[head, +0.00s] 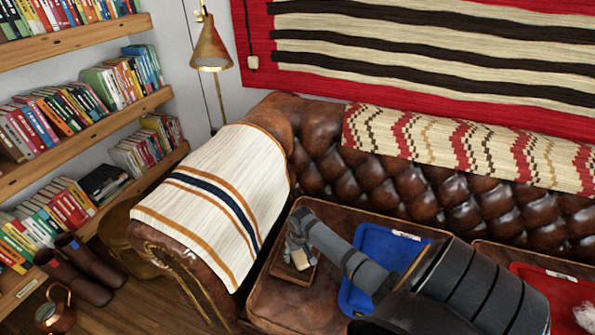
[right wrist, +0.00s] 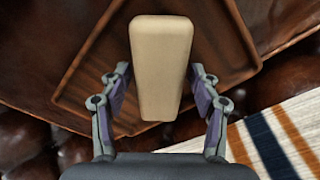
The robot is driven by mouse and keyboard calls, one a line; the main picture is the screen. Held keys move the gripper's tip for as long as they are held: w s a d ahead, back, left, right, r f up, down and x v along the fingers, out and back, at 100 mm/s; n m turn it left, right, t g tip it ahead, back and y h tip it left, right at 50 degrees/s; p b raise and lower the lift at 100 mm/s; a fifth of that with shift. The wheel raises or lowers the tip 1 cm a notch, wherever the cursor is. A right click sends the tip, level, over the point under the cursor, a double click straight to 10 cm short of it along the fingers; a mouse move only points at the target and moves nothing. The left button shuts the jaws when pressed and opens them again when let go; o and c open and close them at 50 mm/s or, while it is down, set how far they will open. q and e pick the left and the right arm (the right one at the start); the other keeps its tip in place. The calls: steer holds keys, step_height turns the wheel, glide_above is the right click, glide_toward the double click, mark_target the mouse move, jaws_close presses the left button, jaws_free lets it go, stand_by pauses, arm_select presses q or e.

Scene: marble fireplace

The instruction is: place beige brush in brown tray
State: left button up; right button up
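The brown tray (head: 277,271) is a small wooden tray on the brown leather seat; it fills much of the right wrist view (right wrist: 75,85). The beige brush (head: 301,259) is a pale block that shows over the tray in both views, and stands out large in the right wrist view (right wrist: 161,60). I cannot tell if its underside touches the tray floor. My right gripper (head: 297,240) is over the tray. In the right wrist view its fingers (right wrist: 160,72) are spread on either side of the brush, with gaps showing. My left gripper is not in view.
A blue tray (head: 378,247) lies right of the brown tray, partly hidden by my right arm. A red tray (head: 560,290) with a white item is farther right. The sofa arm with a striped blanket (head: 215,195) rises at left, and the tufted backrest (head: 400,190) stands behind.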

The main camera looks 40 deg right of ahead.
mark_target(299, 255)
steer(key=shift+r, duration=0.2)
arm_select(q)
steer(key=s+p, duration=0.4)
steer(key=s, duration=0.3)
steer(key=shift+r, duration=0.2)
arm_select(e)
step_height(299, 255, up, 12)
steer(key=s, duration=0.1)
steer(key=shift+s+a, duration=0.2)
steer(key=shift+a, duration=0.05)
steer(key=shift+f, duration=0.15)
